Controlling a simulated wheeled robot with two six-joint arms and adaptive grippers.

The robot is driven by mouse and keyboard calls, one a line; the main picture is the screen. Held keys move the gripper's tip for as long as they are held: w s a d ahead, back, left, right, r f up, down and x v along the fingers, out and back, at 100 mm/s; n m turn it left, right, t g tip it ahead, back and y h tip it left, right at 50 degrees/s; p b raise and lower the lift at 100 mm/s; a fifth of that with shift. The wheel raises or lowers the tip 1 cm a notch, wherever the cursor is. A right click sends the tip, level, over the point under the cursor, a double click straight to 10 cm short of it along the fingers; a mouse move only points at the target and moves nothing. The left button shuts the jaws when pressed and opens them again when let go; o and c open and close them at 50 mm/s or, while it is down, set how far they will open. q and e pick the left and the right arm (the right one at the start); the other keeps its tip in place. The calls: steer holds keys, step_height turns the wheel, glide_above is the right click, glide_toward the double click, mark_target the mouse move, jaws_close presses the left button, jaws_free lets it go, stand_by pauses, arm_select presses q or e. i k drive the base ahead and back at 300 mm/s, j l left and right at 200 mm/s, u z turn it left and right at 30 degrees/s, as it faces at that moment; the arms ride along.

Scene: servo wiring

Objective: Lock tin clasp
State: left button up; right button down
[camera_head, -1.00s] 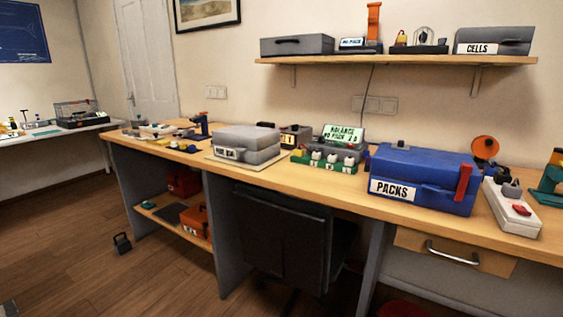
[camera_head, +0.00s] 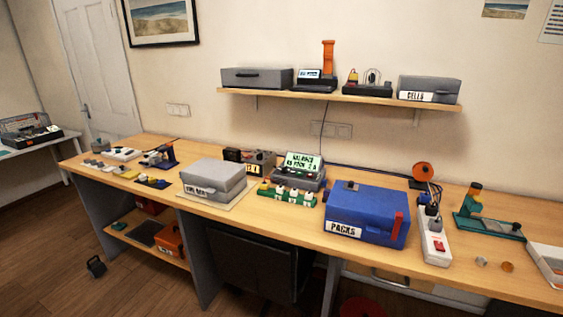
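No thing in view is plainly marked as the tin. A blue lidded box (camera_head: 366,208) labelled PACKS stands on the workbench right of centre, its lid down. A red upright strip (camera_head: 398,225), which may be a clasp, is on its right front; I cannot tell whether it is locked. A grey lidded box (camera_head: 214,176) with a white front label sits on a pale mat left of centre, lid down. A grey box (camera_head: 430,87) labelled CELLS is on the wall shelf. Neither of my grippers is in view.
The wooden workbench (camera_head: 290,228) carries a balance charger (camera_head: 299,170), a green block (camera_head: 287,195), a white power strip (camera_head: 433,240), and a green stand (camera_head: 488,222). A dark chair (camera_head: 250,262) stands under the bench.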

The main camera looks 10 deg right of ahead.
mark_target(399, 216)
steer(key=k+l, duration=0.1)
steer(key=l, duration=0.65)
steer(key=l+u, duration=0.1)
steer(key=l, duration=0.65)
steer(key=k, duration=0.05)
